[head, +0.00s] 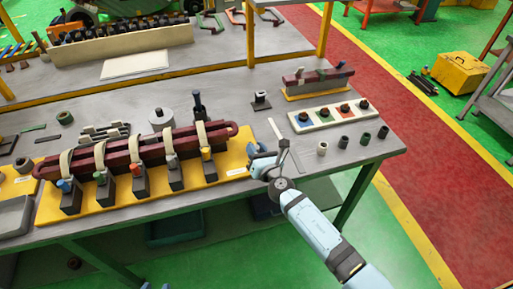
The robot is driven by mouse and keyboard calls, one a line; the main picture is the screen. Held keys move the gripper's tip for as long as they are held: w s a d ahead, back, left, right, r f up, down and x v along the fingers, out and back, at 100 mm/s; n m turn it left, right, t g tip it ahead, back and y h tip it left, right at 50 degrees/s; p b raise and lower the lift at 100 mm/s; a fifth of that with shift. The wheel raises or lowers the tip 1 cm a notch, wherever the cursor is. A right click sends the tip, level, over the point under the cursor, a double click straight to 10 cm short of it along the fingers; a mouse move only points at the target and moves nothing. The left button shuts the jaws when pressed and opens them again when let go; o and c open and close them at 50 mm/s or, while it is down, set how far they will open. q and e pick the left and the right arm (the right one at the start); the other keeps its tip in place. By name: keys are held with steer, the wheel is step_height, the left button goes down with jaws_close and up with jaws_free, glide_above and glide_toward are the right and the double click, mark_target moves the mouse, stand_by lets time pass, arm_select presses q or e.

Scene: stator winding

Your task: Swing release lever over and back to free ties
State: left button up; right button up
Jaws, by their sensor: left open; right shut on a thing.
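A dark red stator bar (138,149) lies across a yellow base (112,210) at the left of the bench, with several cream ties (202,134) looped over it. Several dark clamps with coloured knobs stand along its front. My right gripper (259,163) is at the right end of the yellow base, shut on what looks like the release lever; its fingers and wrist hide most of the lever. Two pale blue tips at the bottom edge look like my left gripper (157,286), open and empty, well in front of the bench; the rest of it is out of view.
A white tray (326,117) with several round parts and a smaller red bar (318,77) stand right of the gripper. Loose cylinders (344,142) lie near the bench's right edge.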

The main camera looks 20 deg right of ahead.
steer(key=shift+f, duration=0.1)
stand_by(0.5)
steer(key=o, duration=0.9)
steer(key=shift+a, duration=0.1)
steer(key=s+d, duration=0.2)
steer(key=s, duration=1.1)
steer(key=shift+s+d+b, duration=0.2)
steer(key=shift+s+b, duration=0.1)
steer(key=shift+b, duration=0.15)
